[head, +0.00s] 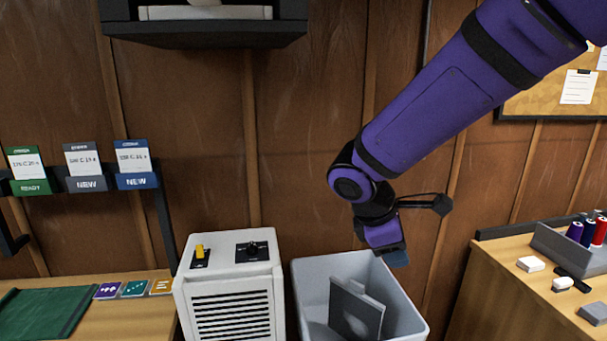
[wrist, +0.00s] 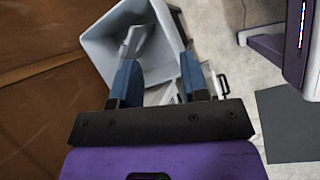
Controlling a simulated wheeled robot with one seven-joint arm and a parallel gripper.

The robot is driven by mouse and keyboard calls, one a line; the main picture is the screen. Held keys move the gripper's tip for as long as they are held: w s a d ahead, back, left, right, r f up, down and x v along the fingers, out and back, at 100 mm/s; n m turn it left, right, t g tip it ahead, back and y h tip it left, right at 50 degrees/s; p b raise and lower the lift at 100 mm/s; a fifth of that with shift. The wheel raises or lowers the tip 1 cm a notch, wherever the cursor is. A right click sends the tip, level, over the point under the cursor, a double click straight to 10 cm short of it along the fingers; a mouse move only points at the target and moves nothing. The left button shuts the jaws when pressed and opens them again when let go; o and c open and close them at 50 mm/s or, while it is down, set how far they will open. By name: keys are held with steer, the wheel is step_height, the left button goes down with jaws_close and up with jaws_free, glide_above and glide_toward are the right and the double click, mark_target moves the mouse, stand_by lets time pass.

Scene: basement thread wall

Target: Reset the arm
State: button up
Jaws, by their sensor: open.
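My purple arm reaches in from the upper right in the head view, bent at a joint above the grey bin (head: 305,290). My gripper (head: 396,257) points down over the bin's back right part, and its fingers are partly hidden there. In the wrist view my gripper (wrist: 160,78) shows two blue fingers spread apart with nothing between them. The bin (wrist: 95,57) lies beyond the fingertips in that view. A flat grey panel-like piece (head: 355,312) stands tilted inside the bin.
A white vented unit (head: 235,305) with a yellow switch stands left of the bin. A wooden bench (head: 500,295) with thread spools (head: 587,232) is at right. A wall shelf with cards (head: 83,165) is at left. A dark overhead shelf (head: 205,30) hangs at the top.

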steer(key=s+d+r+m+t+y, duration=0.1)
steer(key=s+d+r+m+y, duration=0.1)
steer(key=s+d+r+m, duration=0.4)
steer(key=s+d+r+m+t+y, duration=0.2)
steer(key=s+d+r+m+y, duration=0.1)
steer(key=s+d+r+m, duration=0.3)
steer(key=s+d+m, duration=0.2)
steer(key=s+m, duration=0.2)
steer(key=s, duration=0.1)
steer(key=shift+s+t+y, duration=0.3)
